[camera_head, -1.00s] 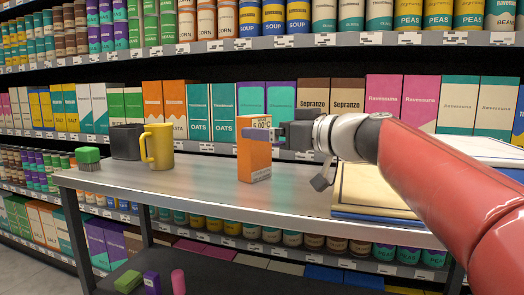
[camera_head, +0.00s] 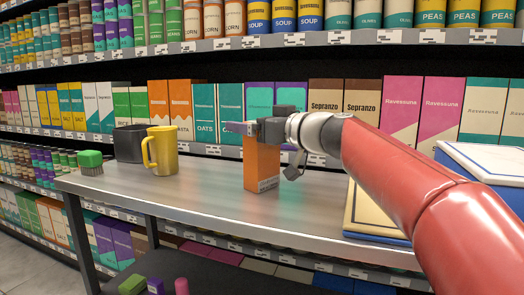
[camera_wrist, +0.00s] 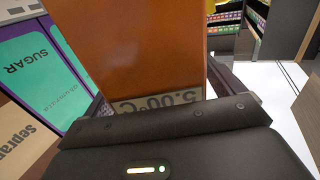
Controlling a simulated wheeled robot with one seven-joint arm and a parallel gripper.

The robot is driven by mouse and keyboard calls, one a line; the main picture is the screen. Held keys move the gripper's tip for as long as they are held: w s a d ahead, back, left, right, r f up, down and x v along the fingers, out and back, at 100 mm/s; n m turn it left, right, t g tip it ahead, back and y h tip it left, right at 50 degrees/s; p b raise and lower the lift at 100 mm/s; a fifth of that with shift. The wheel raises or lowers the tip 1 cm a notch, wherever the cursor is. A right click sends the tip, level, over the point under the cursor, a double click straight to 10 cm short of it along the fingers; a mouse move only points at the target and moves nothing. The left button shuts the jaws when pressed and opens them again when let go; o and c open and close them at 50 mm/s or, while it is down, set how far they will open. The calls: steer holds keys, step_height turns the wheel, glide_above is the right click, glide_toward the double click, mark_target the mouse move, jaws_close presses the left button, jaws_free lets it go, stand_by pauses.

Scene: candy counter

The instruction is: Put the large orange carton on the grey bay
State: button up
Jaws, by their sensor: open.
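The large orange carton (camera_head: 262,165) stands upright on the metal counter. My gripper (camera_head: 240,128) is at its upper part and hides its top in the head view. In the wrist view the carton (camera_wrist: 135,45) fills the space in front of the palm, with a price label reading 5.00 near the gripper (camera_wrist: 165,110). The jaws are open around the carton, and whether they touch it cannot be told. I cannot make out a grey bay for certain in either view.
A blue-and-cream box (camera_head: 485,170) is at the right. The counter (camera_head: 200,190) between mug and carton is bare. Stocked shelves stand behind.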

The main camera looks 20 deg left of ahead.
steer(key=shift+r, duration=0.1)
jaws_close()
stand_by(0.6)
